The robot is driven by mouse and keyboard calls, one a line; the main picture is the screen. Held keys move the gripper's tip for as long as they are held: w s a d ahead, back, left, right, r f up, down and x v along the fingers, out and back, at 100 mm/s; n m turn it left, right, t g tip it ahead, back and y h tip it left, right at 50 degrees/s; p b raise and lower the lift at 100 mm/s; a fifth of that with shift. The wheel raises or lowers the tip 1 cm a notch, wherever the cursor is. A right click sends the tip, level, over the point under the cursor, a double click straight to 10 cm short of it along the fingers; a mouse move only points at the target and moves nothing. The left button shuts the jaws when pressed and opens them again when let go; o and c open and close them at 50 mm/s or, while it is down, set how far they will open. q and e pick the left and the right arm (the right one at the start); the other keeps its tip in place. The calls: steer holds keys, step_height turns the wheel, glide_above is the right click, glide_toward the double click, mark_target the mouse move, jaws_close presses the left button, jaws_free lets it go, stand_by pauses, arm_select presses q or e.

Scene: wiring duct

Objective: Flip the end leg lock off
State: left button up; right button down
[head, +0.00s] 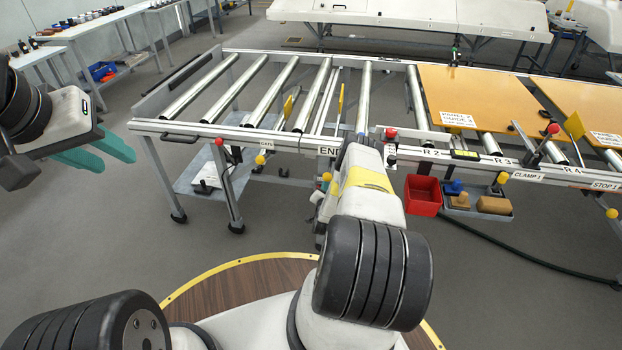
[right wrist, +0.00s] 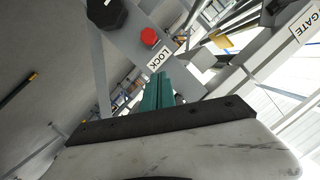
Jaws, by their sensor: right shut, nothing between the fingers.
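In the right wrist view, a red knob (right wrist: 150,37) sits on a grey metal part, beside a white LOCK label (right wrist: 158,58). A dark many-sided knob (right wrist: 105,12) is just left of it. My right gripper (right wrist: 161,76) is shut and empty, its teal fingertips close below the label; I cannot tell whether they touch the metal. In the head view my right forearm covers the area below the END label (head: 330,151), and the right fingers and lock are hidden. My left gripper (head: 118,164) is open and empty, left of the roller table.
The roller table (head: 290,140) spans the middle and carries orange panels (head: 480,95) at right. A red bin (head: 422,194) and a tray (head: 478,205) hang on its front. A red ball knob (head: 219,141) is near the left leg. Floor at left is clear.

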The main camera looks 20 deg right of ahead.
steer(key=v, duration=0.8)
steer(key=shift+s, duration=0.2)
